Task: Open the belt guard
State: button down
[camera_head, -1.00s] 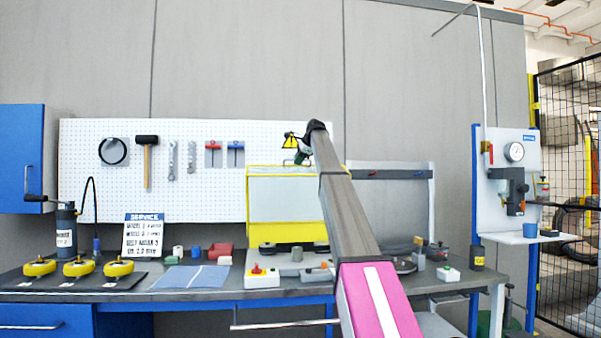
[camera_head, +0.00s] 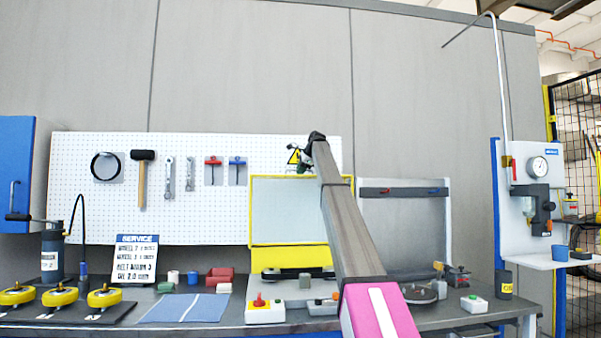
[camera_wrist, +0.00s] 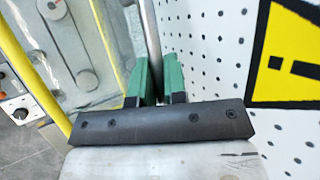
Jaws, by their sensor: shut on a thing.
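The belt guard (camera_head: 285,212) is a clear panel in a yellow frame. In the head view it stands roughly upright above the grey machine base on the bench. Its yellow edge and clear pane also show at left in the wrist view (camera_wrist: 108,38). My gripper (camera_head: 302,163) is at the guard's upper right corner. In the wrist view its green fingers (camera_wrist: 160,78) are shut on a grey bar (camera_wrist: 151,38), which looks like the guard's handle. Part of the guard's right side is hidden behind my arm.
A pegboard (camera_head: 100,215) with hanging tools is behind the bench, close to my gripper. A yellow warning sign (camera_wrist: 290,55) is just right of the fingers. A button box (camera_head: 264,312) and small parts stand in front. A gauge panel (camera_head: 528,200) is at right.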

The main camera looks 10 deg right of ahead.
jog(key=c, duration=1.2)
grip_release()
jog(key=v, duration=1)
jog(key=shift+s+d+r, duration=0.1)
jog(key=shift+s+r, duration=0.05)
jog(key=shift+r, duration=0.25)
